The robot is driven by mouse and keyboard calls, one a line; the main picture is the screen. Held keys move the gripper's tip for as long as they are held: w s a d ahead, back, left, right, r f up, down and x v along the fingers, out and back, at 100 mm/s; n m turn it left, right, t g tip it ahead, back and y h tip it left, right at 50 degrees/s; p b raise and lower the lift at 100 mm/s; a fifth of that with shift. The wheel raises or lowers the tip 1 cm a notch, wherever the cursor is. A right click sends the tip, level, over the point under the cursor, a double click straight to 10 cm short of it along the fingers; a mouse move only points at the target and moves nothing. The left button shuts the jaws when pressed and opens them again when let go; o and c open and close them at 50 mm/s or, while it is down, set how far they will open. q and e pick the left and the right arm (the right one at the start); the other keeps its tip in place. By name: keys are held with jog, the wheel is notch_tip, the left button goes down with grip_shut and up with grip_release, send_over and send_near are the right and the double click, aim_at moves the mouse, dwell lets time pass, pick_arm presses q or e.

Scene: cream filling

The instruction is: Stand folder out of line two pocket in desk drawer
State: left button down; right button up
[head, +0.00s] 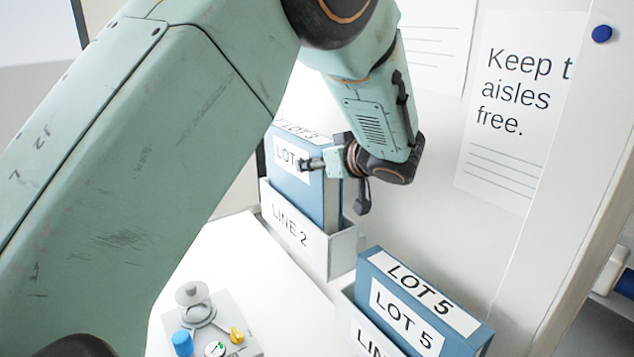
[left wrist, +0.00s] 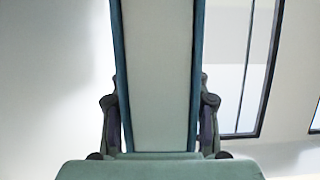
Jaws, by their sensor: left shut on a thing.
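In the left wrist view the folder (left wrist: 160,75) fills the space between the two fingers (left wrist: 162,125), with blue covers on both sides and a pale middle. The desk drawer cannot be made out. My right gripper is not in view.
A small grey device with knobs (head: 212,325) sits on the white desk (head: 235,262). A wall notice (head: 515,115) hangs behind.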

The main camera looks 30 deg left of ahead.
aim_at(319, 184)
pick_arm(q)
jog(key=f, duration=0.4)
jog(key=shift+w+d+f, duration=0.15)
jog(key=shift+d+f, duration=0.05)
jog(key=shift+d, duration=0.05)
jog(key=shift+a+f+b, duration=0.15)
jog(key=shift+f+b, duration=0.15)
jog(key=shift+b, duration=0.1)
jog(key=c, duration=0.8)
grip_release()
jog(key=shift+o, duration=0.6)
